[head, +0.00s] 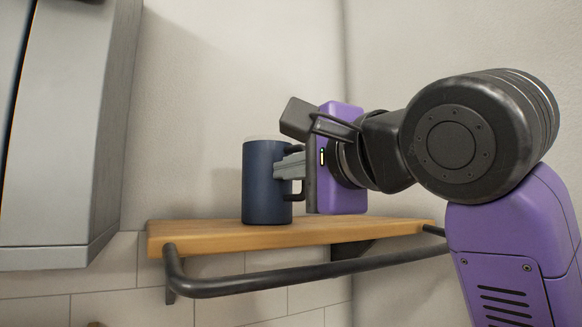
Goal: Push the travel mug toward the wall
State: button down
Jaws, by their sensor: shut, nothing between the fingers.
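The travel mug (264,186) is dark blue with a pale lid and a dark handle on its right side. It stands upright on a wooden wall shelf (190,236). My gripper (279,170) is at the mug's right side, level with its upper half. Its fingers are shut and point left at the mug, by the handle. They look very near or touching the mug; I cannot tell which. Part of the handle is hidden behind the fingers. The pale wall (225,80) rises behind the shelf.
A black rail (270,278) runs along the shelf's front, below the board. A large grey cabinet or appliance (60,120) hangs at the left. The shelf board is bare to the left of the mug. Another wall (400,60) meets the back wall at right.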

aim_at(270, 174)
jog(key=p+x, duration=0.2)
jog(key=x, duration=0.3)
jog(key=shift+w+a, duration=0.3)
jog(key=shift+w, duration=0.2)
